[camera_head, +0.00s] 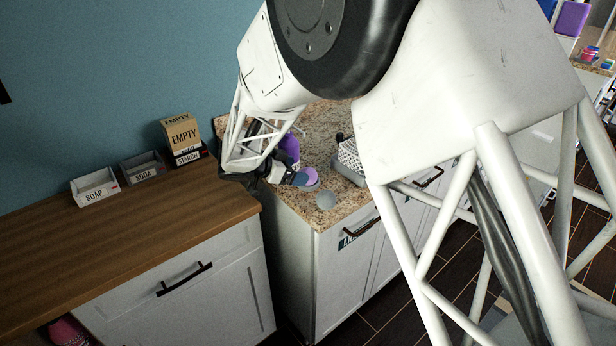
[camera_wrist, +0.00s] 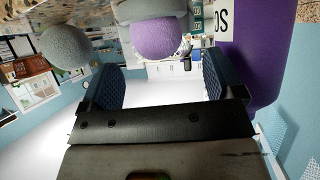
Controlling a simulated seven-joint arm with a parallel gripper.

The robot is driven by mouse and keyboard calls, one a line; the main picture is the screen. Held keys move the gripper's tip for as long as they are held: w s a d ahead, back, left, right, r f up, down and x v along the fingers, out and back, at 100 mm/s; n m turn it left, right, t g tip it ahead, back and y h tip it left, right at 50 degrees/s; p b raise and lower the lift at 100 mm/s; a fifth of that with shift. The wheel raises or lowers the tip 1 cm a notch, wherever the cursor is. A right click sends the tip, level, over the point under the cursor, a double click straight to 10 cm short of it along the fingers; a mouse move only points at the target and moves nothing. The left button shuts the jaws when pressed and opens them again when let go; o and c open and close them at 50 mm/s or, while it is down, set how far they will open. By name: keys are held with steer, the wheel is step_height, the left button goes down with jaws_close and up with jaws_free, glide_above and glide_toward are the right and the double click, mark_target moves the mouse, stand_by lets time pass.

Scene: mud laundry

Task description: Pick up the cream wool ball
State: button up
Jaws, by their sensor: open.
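My gripper (camera_head: 298,179) is open and low over the granite counter, and its two blue-padded fingers (camera_wrist: 158,70) show in the wrist view with nothing held between them. A lilac ball (camera_wrist: 156,40) appears just beyond the gap between the fingers; it also shows at the fingertips in the head view (camera_head: 312,179). A grey ball (camera_wrist: 66,46) lies to its left in the wrist view and near the counter's front corner in the head view (camera_head: 326,200).
A purple container (camera_wrist: 258,50) stands close beside the right finger; it also shows behind my gripper (camera_head: 291,148). A white lattice-sided thing (camera_head: 349,158) stands to the right on the granite counter (camera_head: 322,120). Labelled boxes (camera_head: 95,188) line the wooden counter at left.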

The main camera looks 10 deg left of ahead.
mark_target(308, 169)
steer(key=shift+d, duration=0.1)
steer(key=shift+x, duration=2.5)
steer(key=c, duration=1.1)
steer(key=shift+o, duration=0.2)
steer(key=shift+r, duration=0.15)
steer(key=shift+r, duration=0.9)
steer(key=r, duration=0.5)
steer(key=shift+s+a, duration=0.25)
steer(key=shift+a, duration=0.05)
steer(key=s+a, duration=0.9)
steer(key=a, duration=0.5)
steer(key=shift+s+a, duration=0.15)
steer(key=shift+s, duration=0.15)
